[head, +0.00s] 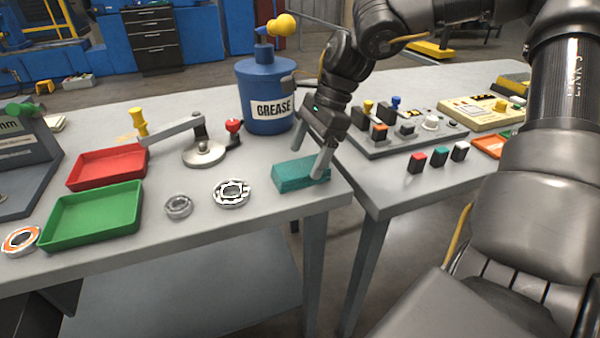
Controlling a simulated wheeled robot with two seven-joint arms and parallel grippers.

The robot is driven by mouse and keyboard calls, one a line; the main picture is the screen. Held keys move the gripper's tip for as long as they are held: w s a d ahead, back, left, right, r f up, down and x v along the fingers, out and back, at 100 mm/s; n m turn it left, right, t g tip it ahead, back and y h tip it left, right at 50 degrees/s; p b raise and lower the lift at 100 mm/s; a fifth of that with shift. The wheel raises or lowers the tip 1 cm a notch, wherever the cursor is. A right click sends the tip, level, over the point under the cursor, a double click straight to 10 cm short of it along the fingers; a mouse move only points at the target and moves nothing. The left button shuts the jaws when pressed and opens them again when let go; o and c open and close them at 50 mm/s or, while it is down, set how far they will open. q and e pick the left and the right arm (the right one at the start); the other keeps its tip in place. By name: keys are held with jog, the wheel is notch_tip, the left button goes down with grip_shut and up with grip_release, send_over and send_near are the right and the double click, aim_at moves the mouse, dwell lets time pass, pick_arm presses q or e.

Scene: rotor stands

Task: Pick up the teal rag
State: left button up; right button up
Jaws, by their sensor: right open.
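The teal rag (293,176) is a folded block lying near the front right corner of the left grey table. My right gripper (312,164) comes down from above and is open at the rag. One finger shows in front of the rag's right part, and the other is near its far left side. I cannot tell whether the fingers touch the rag. My left gripper is not in view.
A blue grease can (265,100) stands just behind the rag. Bearings (231,193), a green tray (92,216), a red tray (107,167) and a hand crank (204,150) lie to the left. A control panel (405,130) and small blocks (440,156) are on the right table.

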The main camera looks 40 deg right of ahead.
aim_at(302, 166)
jog(key=shift+x, duration=1.25)
jog(key=shift+a+f, duration=0.1)
jog(key=shift+f, duration=0.15)
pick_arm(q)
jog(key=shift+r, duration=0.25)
pick_arm(e)
jog(key=shift+c, duration=0.3)
jog(key=c, duration=1)
jog(key=shift+r, duration=0.15)
jog(key=shift+w+r, duration=0.1)
jog(key=shift+r, duration=0.2)
notch_tip(302, 166, up, 9)
jog(key=shift+f+p, duration=0.25)
jog(key=shift+p, duration=0.05)
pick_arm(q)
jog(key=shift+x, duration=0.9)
pick_arm(e)
jog(key=shift+r, duration=0.4)
